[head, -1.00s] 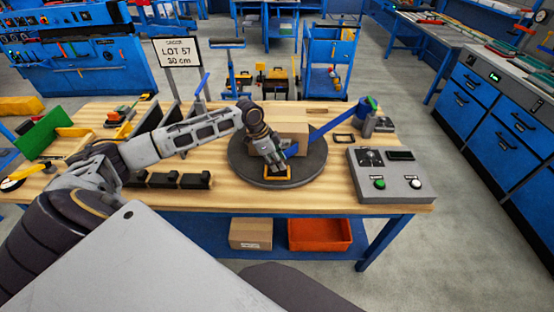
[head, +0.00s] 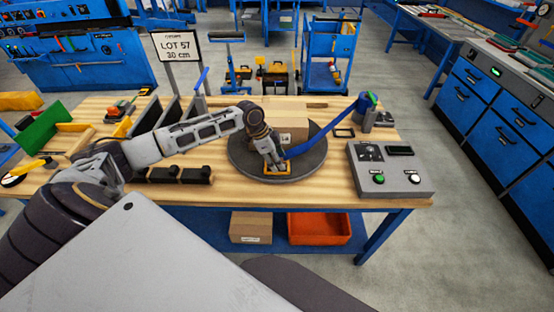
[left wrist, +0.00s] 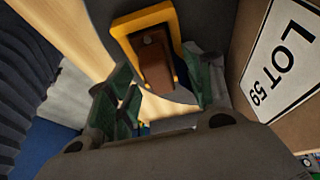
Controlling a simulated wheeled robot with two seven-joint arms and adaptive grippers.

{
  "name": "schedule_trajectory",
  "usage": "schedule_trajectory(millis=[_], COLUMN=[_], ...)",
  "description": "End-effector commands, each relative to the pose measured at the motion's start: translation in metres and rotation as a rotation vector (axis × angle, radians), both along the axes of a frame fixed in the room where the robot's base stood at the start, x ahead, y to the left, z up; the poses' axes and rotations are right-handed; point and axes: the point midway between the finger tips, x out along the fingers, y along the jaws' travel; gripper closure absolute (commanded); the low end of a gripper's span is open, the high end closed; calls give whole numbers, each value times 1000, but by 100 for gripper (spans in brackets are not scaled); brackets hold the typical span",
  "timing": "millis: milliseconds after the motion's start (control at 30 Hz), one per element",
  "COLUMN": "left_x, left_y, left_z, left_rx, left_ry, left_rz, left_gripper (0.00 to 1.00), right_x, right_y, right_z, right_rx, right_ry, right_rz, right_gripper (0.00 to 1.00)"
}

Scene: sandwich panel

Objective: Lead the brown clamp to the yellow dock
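The brown clamp (left wrist: 155,62) lies inside the yellow dock (left wrist: 141,22), a U-shaped frame on the dark round turntable, in the left wrist view. My left gripper (left wrist: 158,85) is over it, one green-padded finger on each side. Gaps show between the fingers and the clamp, so the gripper looks open. In the head view, my left gripper (head: 273,166) points down at the yellow dock (head: 276,174) on the turntable's near part, and hides the clamp. My right gripper is out of view.
A cardboard box (head: 290,127) stands on the turntable (head: 305,164) just behind the gripper; its LOT 59 label shows at right in the left wrist view. A control box (head: 392,175) with buttons is to the right. Black blocks (head: 180,175) lie to the left.

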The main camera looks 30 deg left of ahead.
Motion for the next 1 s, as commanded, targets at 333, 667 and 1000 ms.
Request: schedule_trajectory(millis=[333, 667, 1000], left_x=[0, -4, -13], left_y=[0, 7, 23], left_z=[0, 19, 61], left_rx=[1, 1, 3], left_ry=[1, 0, -1], left_rz=[0, 1, 1], left_gripper=[44, 44, 44], right_x=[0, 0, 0], right_y=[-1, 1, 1], right_z=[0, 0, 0], right_rx=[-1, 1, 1], right_ry=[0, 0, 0], right_rz=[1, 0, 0], right_gripper=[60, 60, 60])
